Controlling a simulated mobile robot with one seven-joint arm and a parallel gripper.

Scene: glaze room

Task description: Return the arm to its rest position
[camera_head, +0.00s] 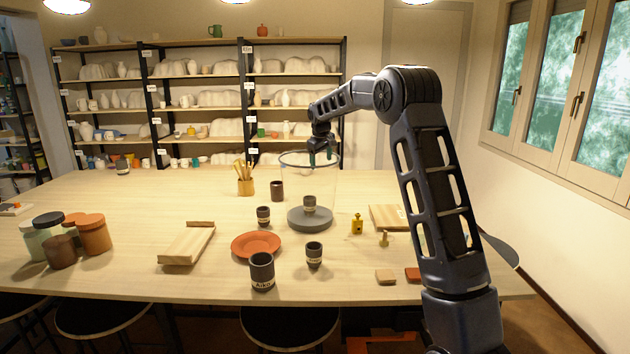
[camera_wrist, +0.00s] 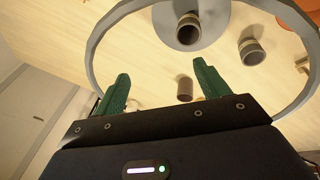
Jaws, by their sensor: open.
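My gripper (camera_head: 321,158) hangs from my arm at the rim of a clear cylinder (camera_head: 335,185). Its green fingers are spread apart with nothing between them, as the wrist view shows (camera_wrist: 161,70). The cylinder's grey rim (camera_wrist: 97,42) curves around the fingers in that view; I cannot tell whether the fingertips reach below the rim. The cylinder stands on a round grey base (camera_head: 310,222), with a small dark cup (camera_head: 310,203) inside. My arm reaches from the right front, bent at a high elbow.
Around the cylinder stand a dark cup (camera_head: 263,215), a dark cylinder pot (camera_head: 277,190), a brush pot (camera_head: 245,187), a yellow bottle (camera_head: 357,224), a terracotta plate (camera_head: 256,245) and a labelled cup (camera_head: 262,271). Shelves (camera_head: 200,140) line the back; windows (camera_head: 565,90) are right.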

